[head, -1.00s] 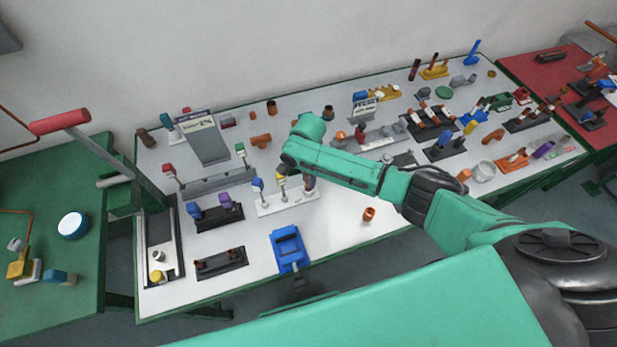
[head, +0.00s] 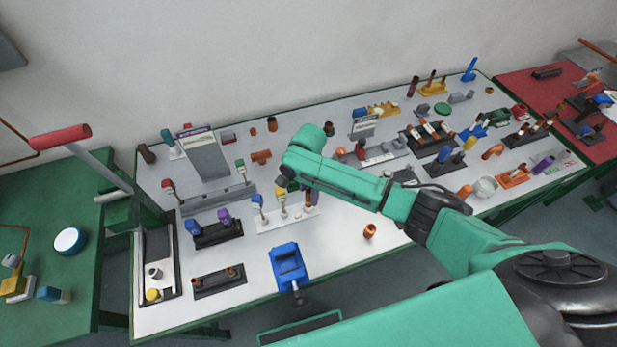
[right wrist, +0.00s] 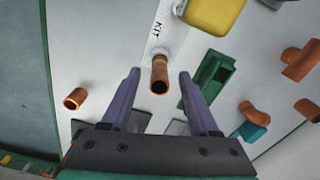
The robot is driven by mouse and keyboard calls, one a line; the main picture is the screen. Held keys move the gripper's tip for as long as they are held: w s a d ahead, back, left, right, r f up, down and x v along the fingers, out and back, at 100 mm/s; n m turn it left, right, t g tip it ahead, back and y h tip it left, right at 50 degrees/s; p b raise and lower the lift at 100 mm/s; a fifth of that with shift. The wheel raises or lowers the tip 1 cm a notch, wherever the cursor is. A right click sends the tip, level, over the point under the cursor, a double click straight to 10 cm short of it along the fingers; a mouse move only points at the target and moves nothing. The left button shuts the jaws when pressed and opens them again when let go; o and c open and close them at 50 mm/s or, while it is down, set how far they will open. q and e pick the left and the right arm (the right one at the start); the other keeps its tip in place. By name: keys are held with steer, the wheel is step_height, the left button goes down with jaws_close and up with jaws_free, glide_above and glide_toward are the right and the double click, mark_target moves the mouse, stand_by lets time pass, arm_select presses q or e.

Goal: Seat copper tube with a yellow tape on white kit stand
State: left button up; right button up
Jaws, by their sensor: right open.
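The white kit stand (head: 272,227) stands on the table and holds a blue-topped piece, a yellow-topped piece and a copper tube (head: 312,198) at its right end. In the right wrist view the copper tube (right wrist: 159,78) shows its open end beside the KIT lettering of the white stand (right wrist: 170,25). My right gripper (right wrist: 159,74) is open, with one finger on each side of the tube in the picture and no visible contact. In the head view my right gripper (head: 288,182) is largely hidden by its arm. My left gripper is out of view.
A loose copper fitting (head: 370,231) lies right of the stand. A blue clamp (head: 289,265) is at the front edge. A black stand with blue and purple pieces (head: 218,235) is to the left. Bare table lies around the loose fitting.

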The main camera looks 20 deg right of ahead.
step_height(320, 180, up, 12)
steer(key=b, duration=0.1)
steer(key=shift+f, duration=0.15)
stand_by(0.4)
